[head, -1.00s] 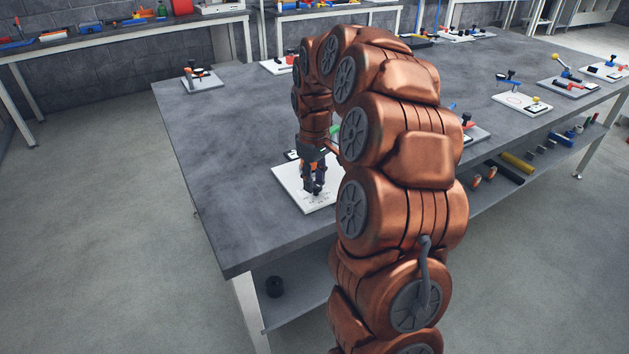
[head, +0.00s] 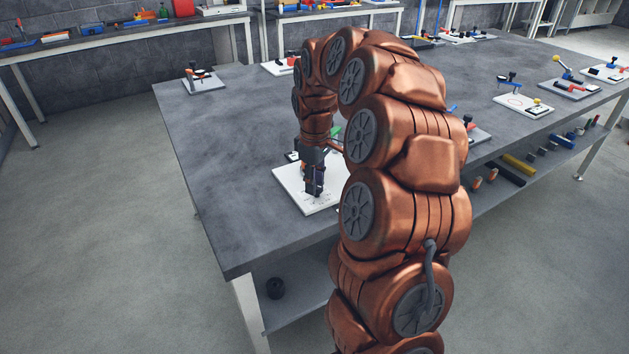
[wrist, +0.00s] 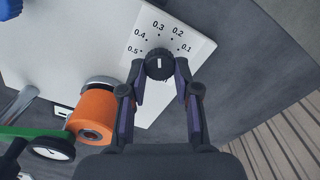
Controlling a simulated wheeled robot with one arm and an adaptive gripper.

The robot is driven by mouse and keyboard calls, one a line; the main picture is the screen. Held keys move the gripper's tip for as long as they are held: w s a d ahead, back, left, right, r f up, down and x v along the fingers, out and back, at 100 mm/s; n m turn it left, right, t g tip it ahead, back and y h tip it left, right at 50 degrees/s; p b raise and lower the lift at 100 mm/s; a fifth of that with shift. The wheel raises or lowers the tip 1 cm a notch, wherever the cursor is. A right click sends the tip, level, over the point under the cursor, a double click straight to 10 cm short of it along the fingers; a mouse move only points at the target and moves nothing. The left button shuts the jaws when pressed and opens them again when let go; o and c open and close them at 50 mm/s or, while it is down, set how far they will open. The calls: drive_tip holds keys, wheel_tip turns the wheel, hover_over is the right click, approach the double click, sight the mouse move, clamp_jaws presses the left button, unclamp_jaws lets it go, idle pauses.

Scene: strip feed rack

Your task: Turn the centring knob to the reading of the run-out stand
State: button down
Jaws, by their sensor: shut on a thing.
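The black centring knob (wrist: 158,66) sits on a white plate (wrist: 95,40) with a printed scale from 0.1 to 0.5. Its white pointer mark points up in the wrist view, at about the 0.3 dot. My gripper (wrist: 158,75) is shut on the knob, one finger on each side; in the head view my gripper (head: 314,190) is low over the plate and hides the knob. What looks like the run-out stand shows as a round dial (wrist: 54,148) with a green arm (wrist: 22,132), beside an orange roller (wrist: 93,117). The dial's reading is too small to tell.
The plate lies near the front left edge of a grey table (head: 195,180). Other small stations stand farther off, including one at the back left (head: 203,80) and one at the right (head: 523,104). The tabletop left of the plate is clear.

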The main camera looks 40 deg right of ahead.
drive_tip(key=c, duration=0.8)
unclamp_jaws()
drive_tip(key=shift+c, duration=0.2)
drive_tip(key=shift+r, duration=0.1)
wheel_tip(320, 180, up, 12)
